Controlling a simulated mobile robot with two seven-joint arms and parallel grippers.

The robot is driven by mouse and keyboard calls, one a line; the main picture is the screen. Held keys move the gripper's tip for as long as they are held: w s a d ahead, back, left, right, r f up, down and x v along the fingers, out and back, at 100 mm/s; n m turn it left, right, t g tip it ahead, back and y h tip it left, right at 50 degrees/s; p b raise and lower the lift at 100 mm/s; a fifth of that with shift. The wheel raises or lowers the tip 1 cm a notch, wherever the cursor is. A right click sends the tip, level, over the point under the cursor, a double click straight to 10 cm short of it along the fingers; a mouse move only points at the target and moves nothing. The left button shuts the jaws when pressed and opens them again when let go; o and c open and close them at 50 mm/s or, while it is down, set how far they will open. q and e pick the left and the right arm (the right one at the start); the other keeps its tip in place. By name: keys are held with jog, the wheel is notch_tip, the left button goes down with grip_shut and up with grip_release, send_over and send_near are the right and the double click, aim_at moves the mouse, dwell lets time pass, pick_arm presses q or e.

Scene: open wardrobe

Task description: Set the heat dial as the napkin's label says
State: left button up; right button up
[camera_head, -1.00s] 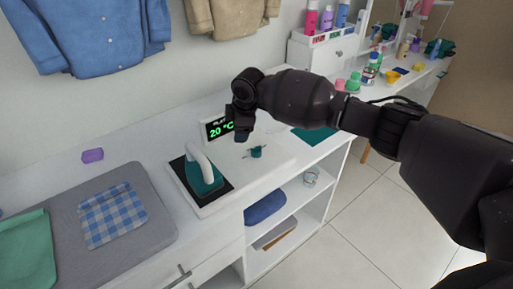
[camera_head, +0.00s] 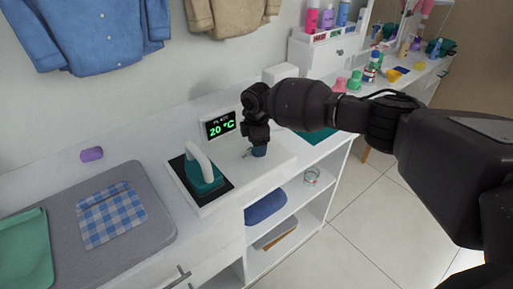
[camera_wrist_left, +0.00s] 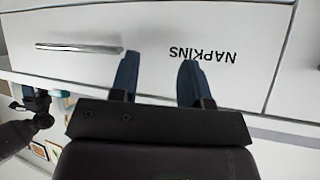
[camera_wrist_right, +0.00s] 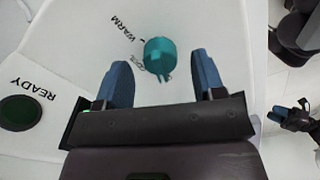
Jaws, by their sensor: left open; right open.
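The teal heat dial (camera_wrist_right: 160,52) shows in the right wrist view, just ahead of and between the open fingers of my right gripper (camera_wrist_right: 162,80). The word WARM and a partly covered second word stand beside it. In the head view my right gripper (camera_head: 259,151) is over the dial and hides most of it. The display (camera_head: 220,126) reads PLATE 20 °C. The blue checked napkin (camera_head: 112,216) lies flat on the grey mat (camera_head: 150,238); I cannot read a label on it. My left gripper (camera_wrist_left: 158,78) is open and empty before a drawer (camera_wrist_left: 215,30) marked NAPKINS.
A teal iron (camera_head: 203,176) with a white handle stands left of the dial on a dark plate. A dark green round lamp (camera_wrist_right: 20,112) is marked READY. A purple block (camera_head: 92,154) and a green cloth (camera_head: 24,252) lie at the left.

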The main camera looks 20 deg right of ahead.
jog(key=shift+f, duration=0.8)
pick_arm(q)
jog(key=shift+w+d+r, duration=0.1)
jog(key=shift+w+r, duration=0.2)
jog(key=shift+w, duration=0.2)
pick_arm(e)
jog(key=c, duration=0.7)
jog(key=shift+c, duration=1.1)
pick_arm(q)
jog(key=shift+s+f, duration=0.4)
jog(key=shift+s, duration=0.2)
